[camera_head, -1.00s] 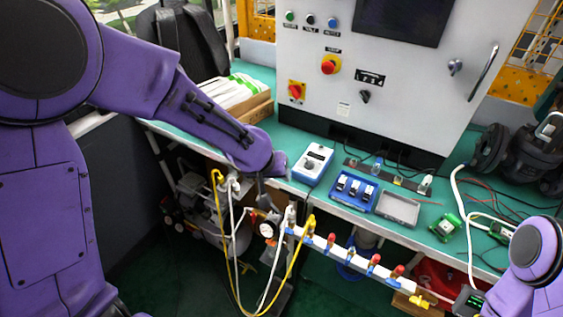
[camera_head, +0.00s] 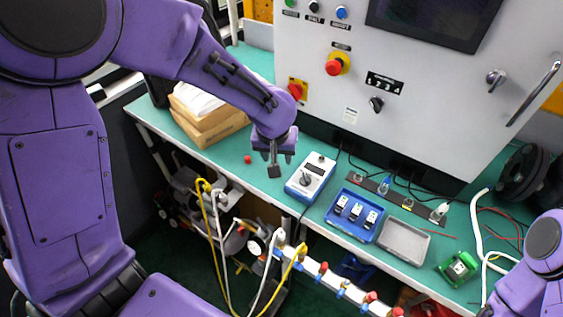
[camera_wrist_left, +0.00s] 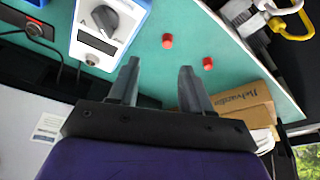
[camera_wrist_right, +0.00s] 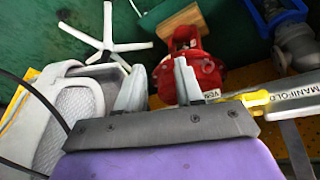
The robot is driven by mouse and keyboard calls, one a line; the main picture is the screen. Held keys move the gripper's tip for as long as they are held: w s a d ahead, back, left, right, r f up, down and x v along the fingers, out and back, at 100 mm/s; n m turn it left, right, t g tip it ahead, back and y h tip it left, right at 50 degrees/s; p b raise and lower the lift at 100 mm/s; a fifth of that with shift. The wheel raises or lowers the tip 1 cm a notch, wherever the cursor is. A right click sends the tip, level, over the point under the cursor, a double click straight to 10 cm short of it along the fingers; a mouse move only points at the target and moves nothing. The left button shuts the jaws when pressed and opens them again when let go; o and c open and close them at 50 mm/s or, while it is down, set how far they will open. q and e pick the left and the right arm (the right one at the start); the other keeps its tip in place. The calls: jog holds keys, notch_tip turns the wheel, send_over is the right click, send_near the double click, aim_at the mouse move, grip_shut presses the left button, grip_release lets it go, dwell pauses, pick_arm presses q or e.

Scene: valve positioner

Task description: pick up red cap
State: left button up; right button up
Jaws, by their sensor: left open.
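Two small red caps lie on the green tabletop in the left wrist view, one nearer the white-and-blue device (camera_wrist_left: 167,41) and one nearer the cardboard box (camera_wrist_left: 208,63). One red cap (camera_head: 247,160) shows in the head view, just left of my left gripper (camera_head: 275,170); I cannot make out the other there. My left gripper is open and empty above the table, its fingers pointing down, and both caps appear beyond its fingertips (camera_wrist_left: 160,68) in the left wrist view. My right gripper (camera_wrist_right: 158,67) is open, with nothing visibly held.
The white-and-blue device (camera_head: 310,178) stands right of the left gripper. A cardboard box (camera_head: 208,125) is at the left. A blue tray (camera_head: 336,221) and a grey tray (camera_head: 403,242) lie to the right. Hoses and a valve manifold (camera_head: 325,275) hang before the table's front edge.

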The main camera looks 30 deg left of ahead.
pick_arm(q)
jog(key=x, duration=0.3)
jog(key=a+x, duration=0.1)
jog(key=x, duration=0.5)
jog(key=shift+a+f, duration=0.15)
jog(key=shift+f, duration=0.05)
jog(key=shift+s, duration=0.15)
grip_shut()
